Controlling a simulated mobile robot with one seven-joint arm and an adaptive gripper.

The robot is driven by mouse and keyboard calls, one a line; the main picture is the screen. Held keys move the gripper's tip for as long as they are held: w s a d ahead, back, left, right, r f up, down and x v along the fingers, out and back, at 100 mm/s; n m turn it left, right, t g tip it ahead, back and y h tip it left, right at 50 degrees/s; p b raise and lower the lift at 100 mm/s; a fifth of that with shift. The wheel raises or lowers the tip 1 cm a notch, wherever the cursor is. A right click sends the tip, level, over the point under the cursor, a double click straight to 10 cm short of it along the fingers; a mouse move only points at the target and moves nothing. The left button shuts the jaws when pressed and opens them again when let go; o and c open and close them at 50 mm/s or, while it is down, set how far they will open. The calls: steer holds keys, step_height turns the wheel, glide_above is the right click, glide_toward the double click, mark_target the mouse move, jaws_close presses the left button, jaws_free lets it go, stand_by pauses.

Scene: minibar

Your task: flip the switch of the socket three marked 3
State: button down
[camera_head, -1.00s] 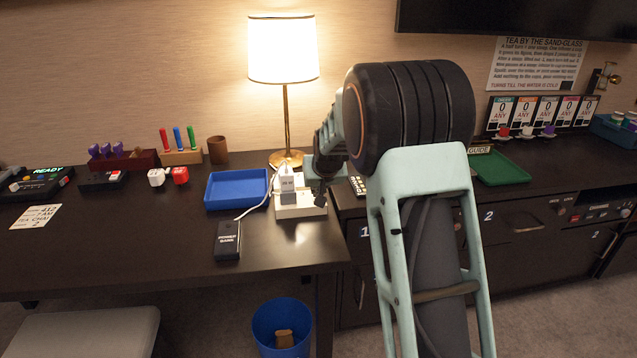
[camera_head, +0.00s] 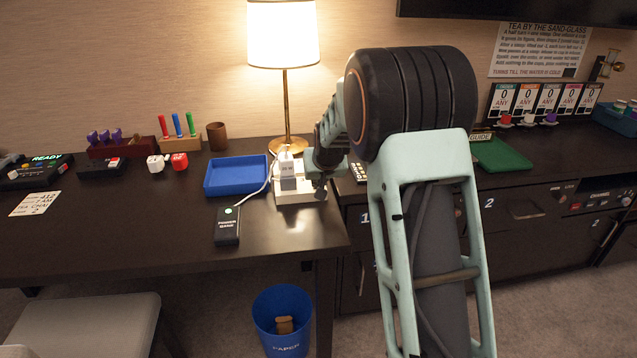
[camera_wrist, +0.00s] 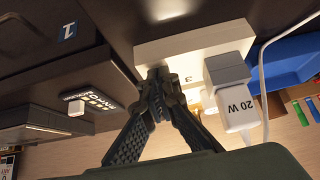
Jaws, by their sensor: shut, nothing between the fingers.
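The white socket block (camera_head: 303,197) stands on the desk near its right end, below the lamp. It also shows in the wrist view (camera_wrist: 185,45), where a mark 3 (camera_wrist: 188,78) is readable on it. A white 20 W charger (camera_wrist: 232,95) is plugged in beside that mark, and it shows in the head view (camera_head: 287,172). My gripper (camera_head: 320,187) is at the block's right end. In the wrist view my gripper (camera_wrist: 160,75) is shut and empty, its tips at the block beside the 3. The tips hide part of the block, and I cannot tell whether they touch a switch.
A white cable runs from the charger to a black power bank (camera_head: 227,226) with a green light. A blue tray (camera_head: 236,188) lies left of the block, and the lamp (camera_head: 285,110) stands behind. A blue bin (camera_head: 281,325) is below. The desk's front is clear.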

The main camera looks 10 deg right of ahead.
steer(key=shift+r+p, duration=0.4)
steer(key=shift+r, duration=0.4)
steer(key=shift+r, duration=0.25)
steer(key=p+v, duration=0.3)
steer(key=v, duration=0.9)
steer(key=shift+s, duration=0.5)
